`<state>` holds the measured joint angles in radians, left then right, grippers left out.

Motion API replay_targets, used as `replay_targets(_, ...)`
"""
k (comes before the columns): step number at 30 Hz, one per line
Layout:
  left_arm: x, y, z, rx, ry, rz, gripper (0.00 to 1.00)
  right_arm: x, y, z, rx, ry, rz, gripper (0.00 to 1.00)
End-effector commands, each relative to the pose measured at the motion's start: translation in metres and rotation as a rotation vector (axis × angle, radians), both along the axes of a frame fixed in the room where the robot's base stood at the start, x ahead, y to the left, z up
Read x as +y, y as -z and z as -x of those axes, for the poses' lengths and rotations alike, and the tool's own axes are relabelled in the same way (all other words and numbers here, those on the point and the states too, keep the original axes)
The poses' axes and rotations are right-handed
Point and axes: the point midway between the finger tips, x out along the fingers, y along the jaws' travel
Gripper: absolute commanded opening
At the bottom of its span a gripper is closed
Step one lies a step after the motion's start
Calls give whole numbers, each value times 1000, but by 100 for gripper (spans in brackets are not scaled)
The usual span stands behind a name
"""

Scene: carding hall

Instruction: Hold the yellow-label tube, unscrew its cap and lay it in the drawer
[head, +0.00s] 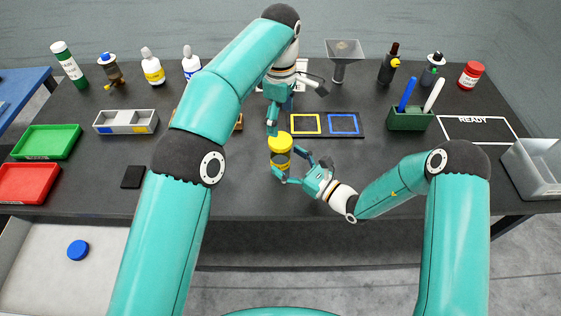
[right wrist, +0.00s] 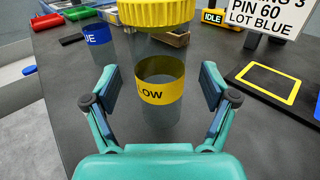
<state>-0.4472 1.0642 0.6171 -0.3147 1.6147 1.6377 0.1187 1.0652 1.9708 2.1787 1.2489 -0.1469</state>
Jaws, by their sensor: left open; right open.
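The yellow-label tube (right wrist: 160,118) stands upright on the dark table, its yellow cap (head: 281,141) on top. My right gripper (head: 294,167) is open around the tube at label height; in the right wrist view its fingers stand on either side of the label, with gaps. My left gripper (head: 277,120) is open just above and behind the cap, pointing down; its exact contact with the cap cannot be told. The open drawer (head: 60,290) is at the lower left, with a blue cap (head: 78,250) lying in it.
A blue-label tube (right wrist: 97,38) stands beyond in the right wrist view. Green (head: 48,142) and red (head: 27,183) trays lie at left, a pen holder (head: 410,118) and clear bin (head: 538,168) at right. A mat with yellow and blue squares (head: 327,134) lies behind the tube.

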Motion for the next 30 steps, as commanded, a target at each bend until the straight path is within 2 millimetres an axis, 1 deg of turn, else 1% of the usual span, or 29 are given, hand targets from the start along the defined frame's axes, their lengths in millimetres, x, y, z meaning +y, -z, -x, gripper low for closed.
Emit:
replay_targets(1,0,0,0,0,0,0,83,7,0,-5,-1,-2,0,85)
replay_targets(6,0,0,0,0,0,0,83,19,0,-16,1,-1,1,85)
replay_targets(11,0,0,0,0,0,0,83,23,0,-20,0,-1,0,85)
replay_targets(18,0,0,0,0,0,0,83,23,0,-20,0,0,0,85)
replay_targets(29,0,0,0,0,0,0,83,23,0,-20,0,1,0,25)
replay_targets(30,0,0,0,0,1,0,83,23,0,-20,0,1,0,18)
